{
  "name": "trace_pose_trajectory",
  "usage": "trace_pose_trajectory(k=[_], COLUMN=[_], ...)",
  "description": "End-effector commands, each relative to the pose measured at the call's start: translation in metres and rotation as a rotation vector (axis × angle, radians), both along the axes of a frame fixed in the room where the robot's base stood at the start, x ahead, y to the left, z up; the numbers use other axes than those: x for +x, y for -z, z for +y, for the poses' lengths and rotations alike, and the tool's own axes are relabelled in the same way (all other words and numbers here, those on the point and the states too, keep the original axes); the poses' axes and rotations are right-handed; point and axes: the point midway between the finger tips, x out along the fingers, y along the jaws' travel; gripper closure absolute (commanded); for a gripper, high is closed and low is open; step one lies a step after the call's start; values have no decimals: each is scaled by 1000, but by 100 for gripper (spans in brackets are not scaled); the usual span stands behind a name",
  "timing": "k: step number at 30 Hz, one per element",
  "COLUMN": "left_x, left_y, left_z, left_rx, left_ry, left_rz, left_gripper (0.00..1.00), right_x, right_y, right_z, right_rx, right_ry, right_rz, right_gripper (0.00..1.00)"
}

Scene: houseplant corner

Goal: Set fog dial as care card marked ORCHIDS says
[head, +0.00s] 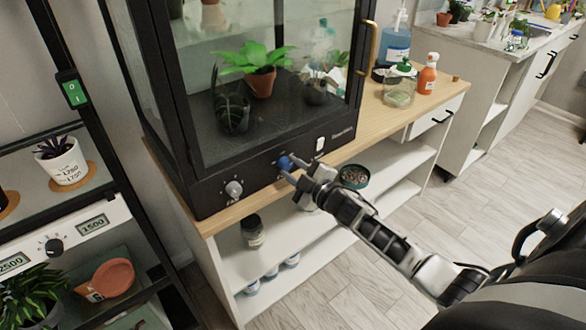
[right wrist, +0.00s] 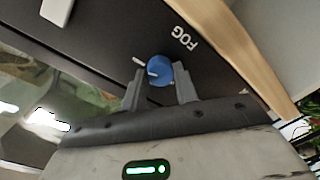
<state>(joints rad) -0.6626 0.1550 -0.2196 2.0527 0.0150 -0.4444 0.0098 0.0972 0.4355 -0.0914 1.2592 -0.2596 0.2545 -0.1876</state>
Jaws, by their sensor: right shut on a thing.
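The fog dial (head: 285,162) is a round blue knob on the black front base of the glass plant cabinet (head: 205,195). In the right wrist view, the blue dial (right wrist: 160,71) sits between my two finger tips, beside the white word FOG. White marks show on and beside the dial, but its exact setting is hard to read. My right gripper (head: 291,170) is shut on the dial, and it also shows in the right wrist view (right wrist: 159,88). I cannot make out a card marked ORCHIDS. My left gripper is out of view.
A grey knob (head: 234,189) and a white switch (head: 320,144) flank the dial. A spray bottle (head: 427,75) and a glass jar (head: 399,88) stand on the wooden top at right. A dark shelf rack with another dial (head: 54,245) stands at left.

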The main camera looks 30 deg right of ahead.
Motion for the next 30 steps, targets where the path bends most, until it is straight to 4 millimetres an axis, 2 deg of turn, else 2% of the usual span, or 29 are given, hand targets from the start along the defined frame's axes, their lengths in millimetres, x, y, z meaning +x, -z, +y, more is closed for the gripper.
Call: trace_pose_trajectory(k=[6,7,9,20,25,30], left_x=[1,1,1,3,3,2], left_y=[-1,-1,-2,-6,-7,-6], left_z=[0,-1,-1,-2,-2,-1], left_rx=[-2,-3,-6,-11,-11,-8], left_ry=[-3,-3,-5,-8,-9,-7], left_rz=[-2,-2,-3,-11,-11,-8], left_gripper=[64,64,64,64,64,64], right_x=[0,0,0,-4,-29,-70], right_y=[1,1,1,1,0,0], right_z=[0,0,0,0,-3,-7], right_rx=[4,4,3,1,0,1], right_ry=[0,0,0,0,0,0], right_rz=[2,2,2,2,4,5], right_gripper=[93,68,49,49,49,49])
